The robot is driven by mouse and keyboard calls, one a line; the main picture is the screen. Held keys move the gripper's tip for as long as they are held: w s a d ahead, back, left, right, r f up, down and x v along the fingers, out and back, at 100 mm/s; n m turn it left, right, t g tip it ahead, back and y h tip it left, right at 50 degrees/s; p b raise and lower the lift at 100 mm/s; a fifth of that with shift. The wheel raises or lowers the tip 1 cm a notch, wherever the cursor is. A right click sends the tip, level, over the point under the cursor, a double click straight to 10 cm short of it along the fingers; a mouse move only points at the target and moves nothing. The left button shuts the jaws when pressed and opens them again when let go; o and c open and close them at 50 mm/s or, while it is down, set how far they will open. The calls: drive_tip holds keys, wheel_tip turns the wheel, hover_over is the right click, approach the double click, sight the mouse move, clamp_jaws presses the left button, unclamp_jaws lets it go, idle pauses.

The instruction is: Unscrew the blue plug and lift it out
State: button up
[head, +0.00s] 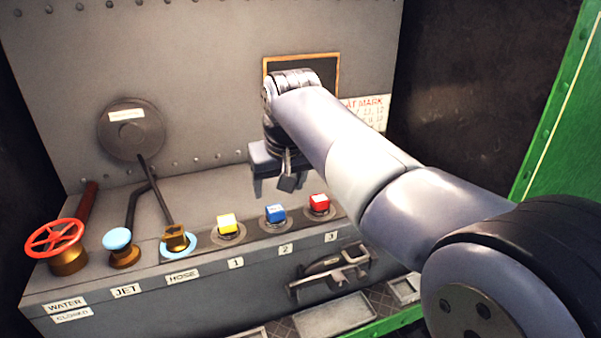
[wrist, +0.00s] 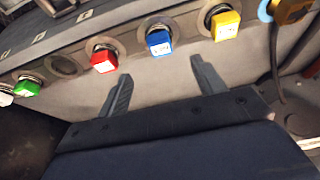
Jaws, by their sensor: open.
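The blue plug (head: 275,213) is a small square-headed cap seated in a round collar on the console ledge, above the label 2. It also shows in the wrist view (wrist: 159,42), between a red plug and a yellow plug. My gripper (head: 272,189) is open and empty, above and behind the row of plugs. In the wrist view my gripper's two fingers (wrist: 160,82) stand apart, with bare console surface between them. The blue plug lies beyond the fingertips, clear of both.
A yellow plug (head: 227,224) and a red plug (head: 319,204) flank the blue one closely. A green plug (wrist: 27,86) and an empty collar (wrist: 62,66) show in the wrist view.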

sight(275, 209)
drive_tip(key=p+x, duration=0.1)
drive_tip(key=x, duration=0.9)
drive_tip(key=c, duration=1.4)
drive_tip(key=shift+n+y+p, duration=0.3)
drive_tip(key=shift+n+y, duration=0.2)
drive_tip(key=shift+n, duration=0.8)
drive_tip(key=shift+n+y, duration=0.3)
drive_tip(key=shift+n, duration=0.4)
drive_tip(key=shift+g, duration=0.4)
drive_tip(key=n, duration=0.2)
drive_tip(key=shift+n+g+y, duration=0.3)
drive_tip(key=shift+a+n, duration=0.1)
drive_tip(key=shift+n, duration=0.6)
